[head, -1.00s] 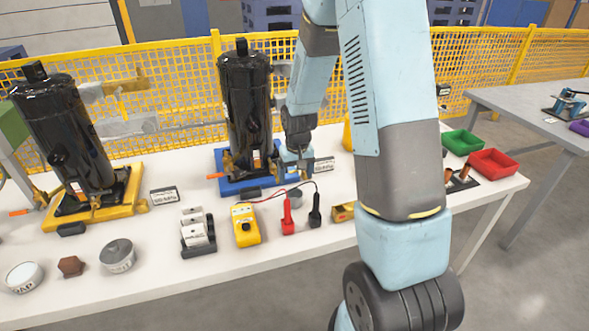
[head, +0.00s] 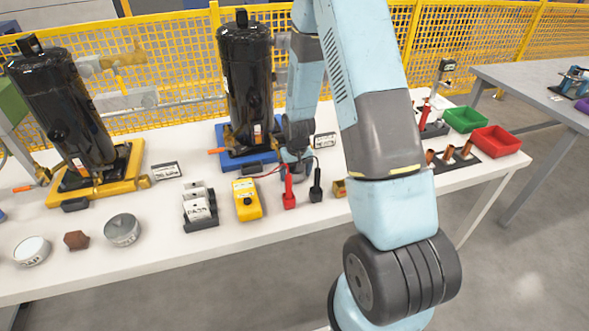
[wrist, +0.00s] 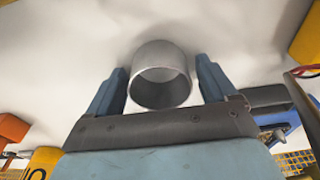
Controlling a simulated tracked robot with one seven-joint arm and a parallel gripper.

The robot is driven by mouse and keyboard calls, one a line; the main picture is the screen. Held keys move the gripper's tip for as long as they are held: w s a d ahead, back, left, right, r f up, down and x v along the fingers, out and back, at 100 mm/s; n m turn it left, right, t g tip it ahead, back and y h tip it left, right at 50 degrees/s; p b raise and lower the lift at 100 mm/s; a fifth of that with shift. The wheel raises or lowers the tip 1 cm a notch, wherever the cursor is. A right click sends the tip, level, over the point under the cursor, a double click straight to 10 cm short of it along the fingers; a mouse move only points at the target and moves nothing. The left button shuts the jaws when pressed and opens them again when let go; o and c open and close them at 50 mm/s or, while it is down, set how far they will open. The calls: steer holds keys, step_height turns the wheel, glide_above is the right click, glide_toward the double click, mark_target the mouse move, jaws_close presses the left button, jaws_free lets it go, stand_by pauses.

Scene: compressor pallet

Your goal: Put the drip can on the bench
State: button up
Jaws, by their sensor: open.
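A plain grey metal can (wrist: 160,72), which looks like the drip can, stands between my gripper's fingers in the wrist view, its round opening toward the camera. My gripper (wrist: 163,80) is open, with one blue finger on each side of the can; whether they touch it is unclear. In the head view my gripper (head: 297,165) is low over the white bench (head: 170,262), in front of the blue-based compressor (head: 246,85), and mostly hides the can. A grey table (head: 530,105) stands separately at the right.
A yellow meter (head: 247,200) with red and black probes (head: 289,188) lies close in front of my gripper. Green (head: 465,119) and red (head: 496,140) bins are right.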

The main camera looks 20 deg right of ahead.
steer(key=c, duration=1)
steer(key=shift+c, duration=0.2)
steer(key=shift+w+a, duration=0.1)
